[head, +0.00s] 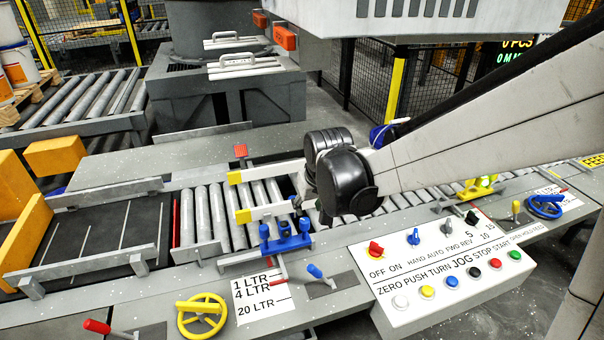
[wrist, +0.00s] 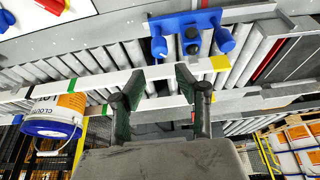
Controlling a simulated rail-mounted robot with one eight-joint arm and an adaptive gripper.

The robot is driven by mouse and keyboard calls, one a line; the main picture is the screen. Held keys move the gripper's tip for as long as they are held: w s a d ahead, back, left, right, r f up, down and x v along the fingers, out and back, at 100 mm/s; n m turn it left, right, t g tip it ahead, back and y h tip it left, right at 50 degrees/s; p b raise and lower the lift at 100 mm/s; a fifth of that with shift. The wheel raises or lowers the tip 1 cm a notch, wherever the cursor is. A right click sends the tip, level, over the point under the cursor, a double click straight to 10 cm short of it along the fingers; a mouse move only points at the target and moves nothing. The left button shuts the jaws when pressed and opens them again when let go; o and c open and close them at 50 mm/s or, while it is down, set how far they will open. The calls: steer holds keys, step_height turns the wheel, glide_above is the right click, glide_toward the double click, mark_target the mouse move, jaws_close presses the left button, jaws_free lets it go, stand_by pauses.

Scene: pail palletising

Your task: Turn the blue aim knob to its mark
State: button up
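A blue bracket (head: 286,243) with blue knobs stands at the near edge of the roller conveyor, left of my wrist in the head view. In the wrist view the bracket (wrist: 185,20) is at the top, with a blue knob at its left (wrist: 158,48) and another at its right (wrist: 225,40). I cannot tell which is the aim knob, and no mark for it is legible. My gripper (wrist: 161,78) is open and empty, its fingers apart below the bracket in the wrist view and not touching the knobs. In the head view my wrist largely hides it.
The control panel (head: 455,283) with a small blue selector (head: 419,232) is at the right. A blue handwheel (head: 545,206), a yellow handwheel (head: 201,315) and a blue lever (head: 315,271) are nearby. Rails (wrist: 75,95) cross near the fingers. A pail (wrist: 50,117) is at the wrist view's left.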

mark_target(305, 220)
steer(key=x, duration=1)
steer(key=shift+f, duration=0.1)
jaws_close()
